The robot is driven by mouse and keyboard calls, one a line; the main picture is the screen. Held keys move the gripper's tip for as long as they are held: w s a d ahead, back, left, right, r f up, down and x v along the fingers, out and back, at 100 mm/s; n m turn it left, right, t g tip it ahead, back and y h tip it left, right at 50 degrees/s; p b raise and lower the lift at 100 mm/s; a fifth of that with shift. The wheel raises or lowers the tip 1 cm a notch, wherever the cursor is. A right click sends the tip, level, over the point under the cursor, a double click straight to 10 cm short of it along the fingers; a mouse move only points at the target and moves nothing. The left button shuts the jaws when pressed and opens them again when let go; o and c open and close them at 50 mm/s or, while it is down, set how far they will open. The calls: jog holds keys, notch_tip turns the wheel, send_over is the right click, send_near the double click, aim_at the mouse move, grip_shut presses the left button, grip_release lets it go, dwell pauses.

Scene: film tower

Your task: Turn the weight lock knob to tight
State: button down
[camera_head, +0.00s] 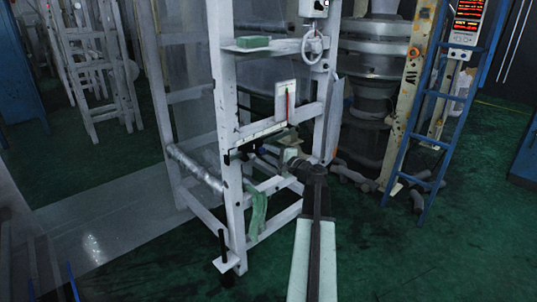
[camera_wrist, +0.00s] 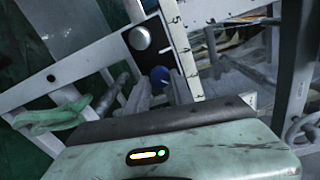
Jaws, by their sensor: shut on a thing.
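In the head view my gripper (camera_head: 287,155) reaches into the front of the white tower frame (camera_head: 232,190), below the scale plate; the knob is barely visible there.
A silver round button (camera_wrist: 140,38) on a black plate is close beside the knob. A green cloth (camera_head: 258,212) hangs on the lower rail. A handwheel (camera_head: 312,46) is higher on the frame. A blue ladder (camera_head: 435,120) leans at right. Green floor in front is clear.

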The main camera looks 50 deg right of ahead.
jog(key=c, duration=1.1)
grip_release()
jog(key=s, duration=0.7)
jog(key=shift+s+a, duration=0.3)
jog(key=shift+s, duration=0.1)
